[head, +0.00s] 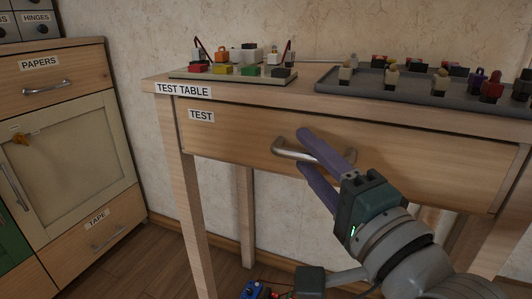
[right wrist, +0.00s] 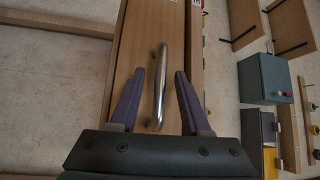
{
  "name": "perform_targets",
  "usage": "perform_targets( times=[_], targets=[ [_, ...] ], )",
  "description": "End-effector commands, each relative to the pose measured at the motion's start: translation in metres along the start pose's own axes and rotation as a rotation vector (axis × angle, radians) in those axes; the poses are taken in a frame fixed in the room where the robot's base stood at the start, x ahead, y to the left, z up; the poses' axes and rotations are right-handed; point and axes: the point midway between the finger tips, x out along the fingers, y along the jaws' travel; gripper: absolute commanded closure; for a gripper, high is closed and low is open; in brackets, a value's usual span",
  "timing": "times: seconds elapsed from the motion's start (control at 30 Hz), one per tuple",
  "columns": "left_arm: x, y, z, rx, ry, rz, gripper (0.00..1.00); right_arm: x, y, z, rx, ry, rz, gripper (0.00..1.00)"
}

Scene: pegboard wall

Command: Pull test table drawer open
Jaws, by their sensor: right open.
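The test table drawer (head: 235,138) has a wooden front labelled "TEST" and sits under the table top marked "TEST TABLE". It looks closed. Its curved metal handle (head: 290,151) is at the middle of the front. My right gripper (head: 304,150) is open at the handle, with one purple finger above the bar and one below in the head view. In the right wrist view the handle (right wrist: 159,85) lies between the two spread fingers, and I see a gap on either side of it. My left gripper is not in view.
On the table top stand a light board (head: 240,79) with coloured blocks and a grey tray (head: 390,93) with several small parts. A cabinet (head: 75,150) with "PAPERS" and "TAPE" drawers stands at the left. A blue item (head: 252,290) lies low, near the floor.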

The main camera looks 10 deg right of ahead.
Motion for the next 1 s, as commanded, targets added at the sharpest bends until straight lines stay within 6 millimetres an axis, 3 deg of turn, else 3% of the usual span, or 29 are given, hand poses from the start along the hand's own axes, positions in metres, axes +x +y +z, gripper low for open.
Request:
perform_targets(
  times=[0.3,0.7,1.0],
  targets=[
    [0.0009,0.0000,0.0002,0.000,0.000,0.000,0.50,0.0038,-0.0002,-0.0001,0.000,0.000,0.001,0.53],
    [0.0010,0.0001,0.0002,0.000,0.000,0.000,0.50,0.0035,-0.0001,-0.0002,0.000,0.000,0.001,0.98],
    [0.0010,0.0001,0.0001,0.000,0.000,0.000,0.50,0.0035,-0.0001,-0.0002,0.000,0.000,0.001,1.00]
  ],
)
